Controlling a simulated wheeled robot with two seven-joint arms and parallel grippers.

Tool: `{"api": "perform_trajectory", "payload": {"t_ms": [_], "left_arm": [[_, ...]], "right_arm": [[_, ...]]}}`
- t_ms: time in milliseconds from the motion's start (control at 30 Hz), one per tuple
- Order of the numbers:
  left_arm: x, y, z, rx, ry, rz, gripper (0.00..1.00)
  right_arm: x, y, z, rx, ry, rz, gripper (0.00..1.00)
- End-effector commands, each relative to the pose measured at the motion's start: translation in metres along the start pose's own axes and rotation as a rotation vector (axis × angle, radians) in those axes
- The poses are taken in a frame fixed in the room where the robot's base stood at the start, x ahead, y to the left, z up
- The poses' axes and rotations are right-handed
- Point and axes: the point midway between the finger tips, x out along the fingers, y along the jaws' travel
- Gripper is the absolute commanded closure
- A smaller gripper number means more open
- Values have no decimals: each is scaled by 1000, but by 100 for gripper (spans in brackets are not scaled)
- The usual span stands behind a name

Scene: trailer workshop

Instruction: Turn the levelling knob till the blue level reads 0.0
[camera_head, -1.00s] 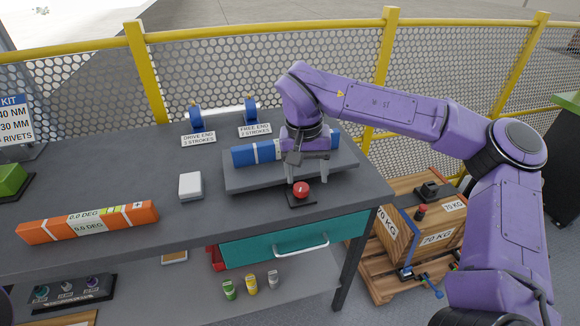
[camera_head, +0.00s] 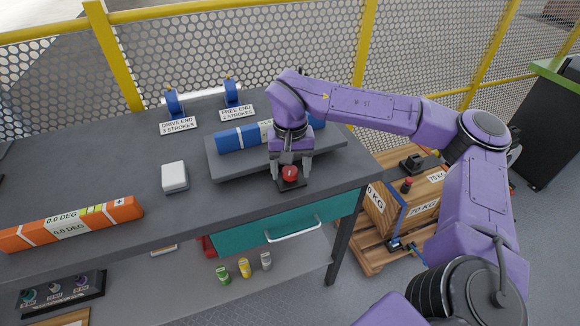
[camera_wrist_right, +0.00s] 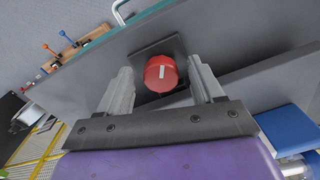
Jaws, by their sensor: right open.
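The red levelling knob (camera_head: 289,174) sits on a dark base plate near the front edge of the workbench. It also shows in the right wrist view (camera_wrist_right: 161,73), with a white mark on its face. My right gripper (camera_head: 292,172) is open, with its fingers on either side of the knob; I cannot tell whether they touch it. The blue level (camera_head: 237,137) lies on a grey plate (camera_head: 333,153) behind the knob. My right arm hides part of the level, and I cannot read its display. My left gripper is not in view.
An orange level (camera_head: 120,211) reading 0.0 DEG lies at the bench's left. A white box (camera_head: 175,177) and two blue clamp-like parts with stroke labels stand on the bench. A teal drawer (camera_head: 250,236) is below. A wooden crate (camera_head: 405,210) stands to the right.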

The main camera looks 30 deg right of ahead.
Motion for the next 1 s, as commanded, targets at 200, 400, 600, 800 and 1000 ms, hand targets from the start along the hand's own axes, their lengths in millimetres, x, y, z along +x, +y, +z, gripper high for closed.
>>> {"api": "perform_trajectory", "payload": {"t_ms": [200,400,600,800,1000], "left_arm": [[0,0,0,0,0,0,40],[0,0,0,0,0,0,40],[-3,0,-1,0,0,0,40],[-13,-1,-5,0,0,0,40],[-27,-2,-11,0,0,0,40]], "right_arm": [[0,0,0,0,0,0,59],[0,0,0,1,0,0,89],[-2,0,0,25,1,-1,89],[-4,0,0,116,1,0,89],[-6,-1,0,278,2,0,89]]}}
